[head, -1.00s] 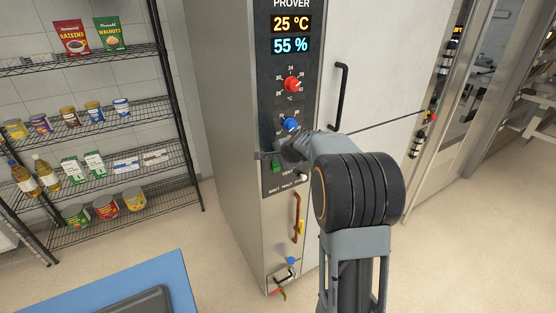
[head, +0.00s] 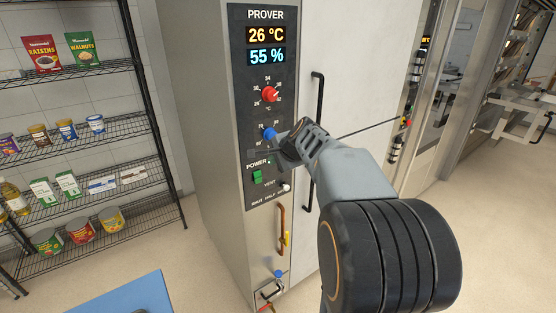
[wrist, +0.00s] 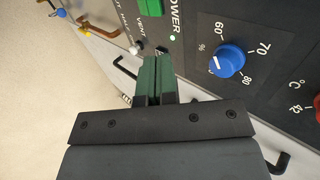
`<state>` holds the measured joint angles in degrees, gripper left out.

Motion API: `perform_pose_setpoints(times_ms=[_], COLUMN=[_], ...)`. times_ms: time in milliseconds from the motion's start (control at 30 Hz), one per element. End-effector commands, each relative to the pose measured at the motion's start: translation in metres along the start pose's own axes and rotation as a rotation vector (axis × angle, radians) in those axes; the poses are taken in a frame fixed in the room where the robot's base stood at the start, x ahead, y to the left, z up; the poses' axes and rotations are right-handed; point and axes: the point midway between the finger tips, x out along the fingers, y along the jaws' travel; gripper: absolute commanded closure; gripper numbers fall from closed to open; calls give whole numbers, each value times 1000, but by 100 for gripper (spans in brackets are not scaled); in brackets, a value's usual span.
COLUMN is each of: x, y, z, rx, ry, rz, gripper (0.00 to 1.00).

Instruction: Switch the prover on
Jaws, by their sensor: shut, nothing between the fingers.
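The prover (head: 208,150) is a tall steel cabinet with a dark control panel (head: 240,110). Its display (head: 265,45) is lit and reads 26 °C and 55 %. The green power switch (head: 257,177) is low on the panel, under the POWER label; its edge also shows in the wrist view (wrist: 150,6). A small green lamp (wrist: 172,38) beside the word POWER is lit. My gripper (wrist: 157,62) is shut and empty, its green-padded fingers together, just off the panel near the switch. In the head view the wrist partly hides the fingertips.
A red temperature knob (head: 269,94) and a blue humidity knob (head: 268,133) sit above the switch. A white-tipped vent lever (head: 286,187) is below it. A black door handle (head: 316,110) is to the right. A wire shelf (head: 90,132) stands left.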

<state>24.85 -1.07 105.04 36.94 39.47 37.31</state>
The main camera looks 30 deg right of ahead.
Motion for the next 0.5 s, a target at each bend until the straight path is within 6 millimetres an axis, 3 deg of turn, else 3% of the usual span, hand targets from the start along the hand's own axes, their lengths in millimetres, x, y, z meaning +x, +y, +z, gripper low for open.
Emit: perform_pose_setpoints(times_ms=[200,500], x=[-13,-14], y=[0,0], z=[0,0], rx=[1,0], ry=[1,0], rz=[1,1], gripper=[100,100])
